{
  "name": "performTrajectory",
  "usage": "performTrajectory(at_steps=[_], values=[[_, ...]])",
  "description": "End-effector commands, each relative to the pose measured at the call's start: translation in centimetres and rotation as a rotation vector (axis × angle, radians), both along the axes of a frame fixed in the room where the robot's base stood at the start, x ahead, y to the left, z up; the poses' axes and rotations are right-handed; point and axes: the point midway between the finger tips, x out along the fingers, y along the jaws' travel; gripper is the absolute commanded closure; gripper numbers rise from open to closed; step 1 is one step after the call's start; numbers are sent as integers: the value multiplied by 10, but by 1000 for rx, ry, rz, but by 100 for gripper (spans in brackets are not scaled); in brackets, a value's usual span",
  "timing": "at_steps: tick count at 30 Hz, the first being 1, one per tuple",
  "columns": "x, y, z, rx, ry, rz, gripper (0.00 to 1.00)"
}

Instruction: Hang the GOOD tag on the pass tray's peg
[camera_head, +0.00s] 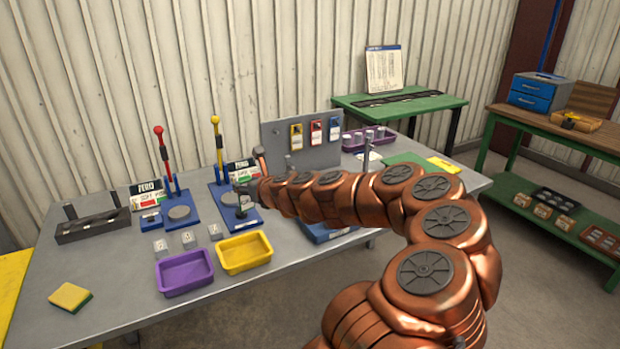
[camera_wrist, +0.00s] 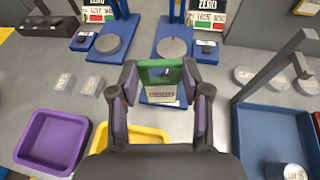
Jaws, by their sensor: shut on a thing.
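My gripper (camera_wrist: 160,88) is shut on a tag with a green top and a pale, printed lower part, the GOOD tag (camera_wrist: 158,76) by its colour; its lettering is too small to read. The tag is held upright between the purple-padded fingers. In the head view my gripper (camera_head: 246,190) is above the bench near the right blue stand, and the tag is hard to make out. A blue tray (camera_wrist: 240,140) lies to the right in the wrist view, with a grey post and arm (camera_wrist: 268,68) at its left side. In the head view my arm partly hides this tray (camera_head: 318,236).
A purple tray (camera_head: 184,288) and a yellow tray (camera_head: 244,266) stand at the bench front. Two blue lever stands (camera_head: 183,214) are behind, with small grey blocks nearby. A grey board (camera_head: 275,130) carries yellow, red and blue tags. A sponge (camera_head: 70,296) lies at the left.

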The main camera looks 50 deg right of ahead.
Motion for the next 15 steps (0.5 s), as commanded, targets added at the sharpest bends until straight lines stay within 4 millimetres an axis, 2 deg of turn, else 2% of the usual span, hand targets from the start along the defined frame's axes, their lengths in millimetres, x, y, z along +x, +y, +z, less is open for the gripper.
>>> performTrajectory(at_steps=[11, 15], values=[[-8, -13, 1, 2, -2, 9, 76], [-16, -28, 1, 1, -1, 14, 76]])
